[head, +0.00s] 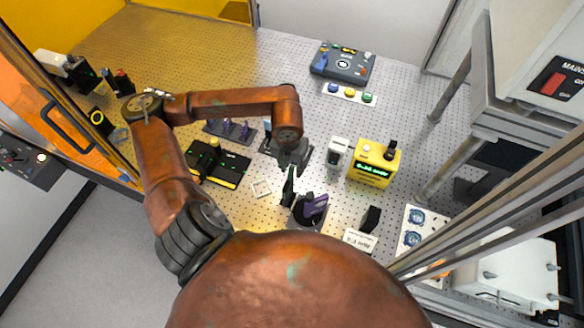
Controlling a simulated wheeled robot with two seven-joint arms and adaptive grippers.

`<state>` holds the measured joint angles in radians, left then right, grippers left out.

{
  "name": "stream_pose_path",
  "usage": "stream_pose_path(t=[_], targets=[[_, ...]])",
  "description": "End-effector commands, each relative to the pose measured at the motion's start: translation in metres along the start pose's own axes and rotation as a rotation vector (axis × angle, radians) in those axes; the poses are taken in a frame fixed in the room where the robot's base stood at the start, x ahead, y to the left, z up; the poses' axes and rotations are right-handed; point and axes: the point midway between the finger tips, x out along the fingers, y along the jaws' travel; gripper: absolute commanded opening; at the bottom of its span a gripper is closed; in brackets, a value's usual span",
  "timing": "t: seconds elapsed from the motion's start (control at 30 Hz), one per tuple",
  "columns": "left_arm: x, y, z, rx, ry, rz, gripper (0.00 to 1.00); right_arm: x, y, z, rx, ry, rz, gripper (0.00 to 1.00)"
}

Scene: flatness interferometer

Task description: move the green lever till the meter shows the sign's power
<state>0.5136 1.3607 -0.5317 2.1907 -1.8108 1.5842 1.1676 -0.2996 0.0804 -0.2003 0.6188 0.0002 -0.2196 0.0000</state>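A dark green upright piece (289,188), which looks like the green lever, stands beside a purple part on a black round mount (311,209). My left gripper (291,168) reaches down from above at the top of this green piece. Whether it touches the piece, and how its fingers stand, is too small to tell. The yellow meter (370,174) stands to the right with a lit green display; its reading is too small to read surely. My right gripper is not in view.
A black and yellow box (217,164) and a purple-topped rack (230,130) stand left of the gripper. A white device (338,152) stands close on its right. A grey control box (343,62) sits at the back. Metal posts bound the right side.

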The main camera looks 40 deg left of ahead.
Motion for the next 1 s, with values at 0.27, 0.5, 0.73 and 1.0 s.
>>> stream_pose_path(t=[0.27, 0.5, 0.73, 1.0], targets=[[-0.032, 0.0, 0.002, 0.0, -0.006, 0.0, 0.29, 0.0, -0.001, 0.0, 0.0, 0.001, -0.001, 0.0], [-0.082, 0.0, 0.002, 0.0, -0.005, -0.001, 0.29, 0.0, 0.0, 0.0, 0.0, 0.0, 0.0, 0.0], [-0.113, 0.0, 0.002, -0.001, -0.002, 0.0, 0.29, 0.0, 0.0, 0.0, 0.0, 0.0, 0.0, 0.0], [-0.12, 0.0, 0.001, 0.0, 0.0, 0.0, 0.29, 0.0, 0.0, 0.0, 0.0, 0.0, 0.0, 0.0]])
